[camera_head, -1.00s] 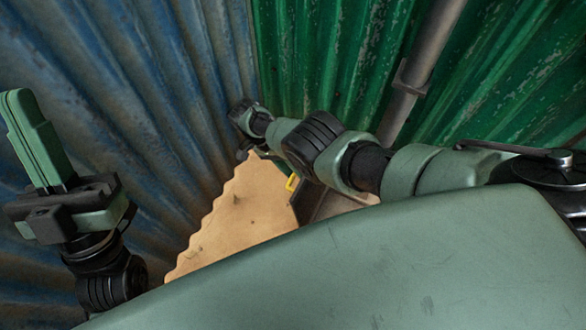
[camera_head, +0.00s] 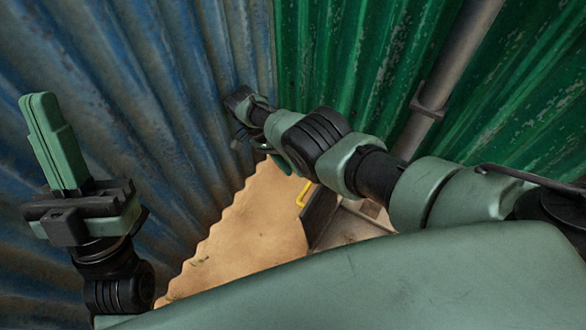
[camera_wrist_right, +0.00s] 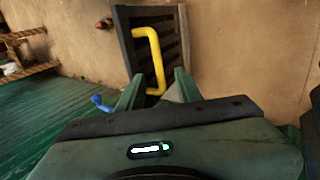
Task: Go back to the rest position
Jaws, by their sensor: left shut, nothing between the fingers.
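My left gripper (camera_head: 38,102) points upward at the left of the head view, with its green fingers together and nothing between them. It is in front of the blue wall. My right arm reaches in from the right of the head view, and its gripper (camera_head: 283,164) is partly hidden behind the wrist. In the right wrist view its two fingers (camera_wrist_right: 157,84) stand apart, with nothing seen held. Beyond them is a dark slatted box (camera_wrist_right: 172,50) with a yellow handle (camera_wrist_right: 156,52). I cannot tell how far the handle is from the fingertips.
Blue corrugated wall (camera_head: 190,90) and green corrugated wall (camera_head: 350,60) meet behind my arms. A grey pipe (camera_head: 452,75) runs down the green wall. Tan ground (camera_head: 250,240) shows below. The right wrist view shows a small blue hook (camera_wrist_right: 103,103) and ropes (camera_wrist_right: 25,50) at left.

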